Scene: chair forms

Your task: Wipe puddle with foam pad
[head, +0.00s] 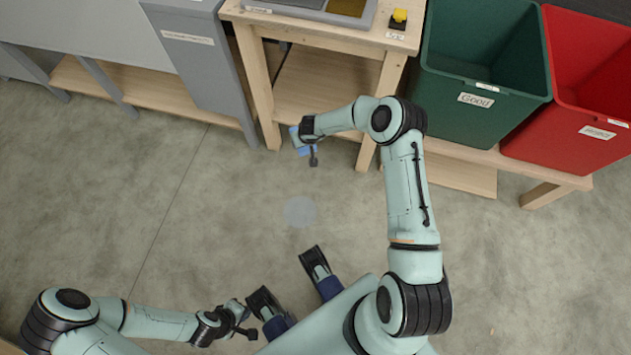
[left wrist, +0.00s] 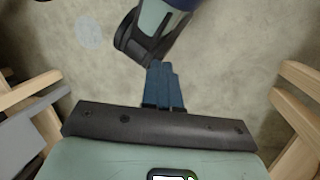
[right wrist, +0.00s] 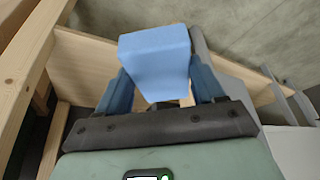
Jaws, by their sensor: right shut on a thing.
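The puddle (head: 299,211) is a pale grey round patch on the floor, in the middle of the head view. It also shows in the left wrist view (left wrist: 89,30) at the upper left. The foam pad (right wrist: 155,55) is a light blue block between the blue fingers of my right gripper (head: 299,141), which is shut on it. That gripper is beyond the puddle, by the wooden bench, with the pad apart from the puddle. My left gripper (head: 238,312) is low in the head view, near my base, with its dark fingers (left wrist: 163,86) together and empty.
A wooden bench (head: 259,85) stands just beyond my right gripper. A green bin (head: 470,105) and a red bin (head: 575,140) stand on a low wooden stand at the right. A grey cabinet (head: 200,65) is at the upper left. The floor around the puddle is clear.

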